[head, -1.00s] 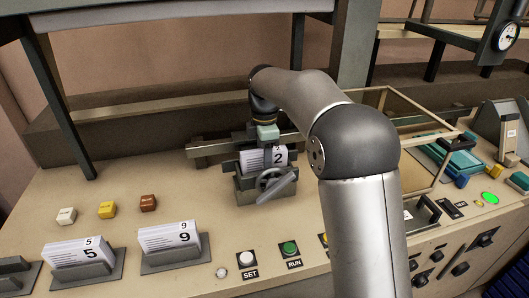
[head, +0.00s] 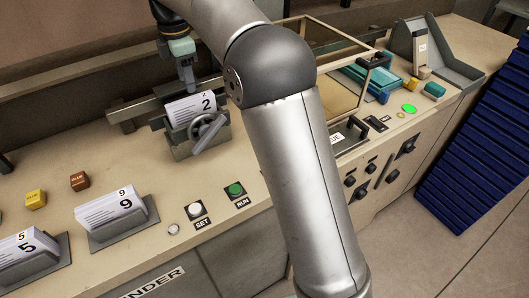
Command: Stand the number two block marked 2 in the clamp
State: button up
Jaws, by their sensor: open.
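The white block marked 2 (head: 191,109) stands in the grey clamp (head: 172,142), which has a round handwheel at its front. The block looks slightly tilted in the picture. My gripper (head: 187,84) is open, directly above and behind the block's top edge. I cannot tell whether a finger still touches the block. My arm covers the area to the right of the clamp.
Blocks marked 9 (head: 112,209) and 5 (head: 28,252) stand in holders at the front left. A SET button (head: 195,208) and a green RUN button (head: 235,188) lie in front of the clamp. A glass-lidded frame (head: 335,38) stands to the right.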

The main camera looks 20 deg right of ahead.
jog(key=s+d+m, duration=0.2)
jog(key=s+d, duration=0.1)
jog(key=s+d+m, duration=0.3)
jog(key=s, duration=0.1)
jog(key=s+d+f+m, duration=0.3)
jog(key=s+f+m, duration=0.1)
jog(key=s, duration=0.5)
jog(key=s+d+f+m, duration=0.4)
jog(key=s+f+m, duration=0.1)
jog(key=s+m, duration=0.2)
jog(key=s+d+f+m+t, duration=0.1)
jog(key=s+d+f+m, duration=0.3)
jog(key=s, duration=0.6)
jog(key=shift+s+f+m, duration=0.15)
jog(key=shift+s+m, duration=0.2)
jog(key=shift+m, duration=0.35)
jog(key=shift+f, duration=0.2)
